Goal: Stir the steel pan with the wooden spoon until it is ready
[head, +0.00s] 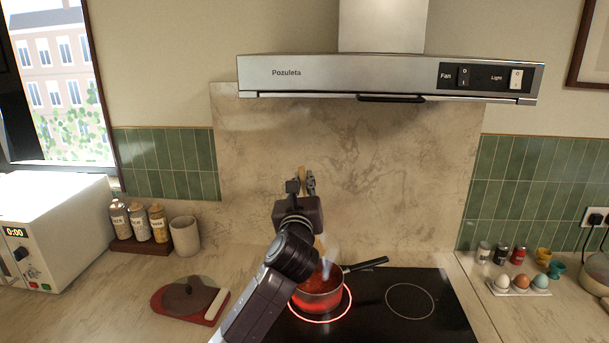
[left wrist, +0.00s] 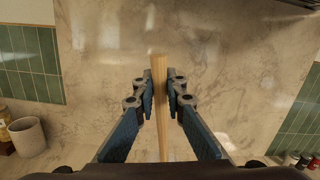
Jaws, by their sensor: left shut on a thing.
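My left gripper (head: 303,186) is above the hob and shut on the wooden spoon (left wrist: 160,110). In the left wrist view the spoon's handle stands between the two fingers (left wrist: 160,92), with its top end poking out beyond them. The steel pan (head: 320,298) stands on a glowing red ring of the black hob, its handle pointing to the right. Reddish contents show in the pan, with pale steam above. The spoon runs down behind my arm toward the pan, and its lower end is hard to make out. My right gripper is not in view.
A second, unlit ring (head: 409,301) is on the hob to the right. A glass lid (head: 188,297) lies on a red board at the left. An egg tray (head: 522,287) and small jars stand at the right. The range hood (head: 390,78) hangs above.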

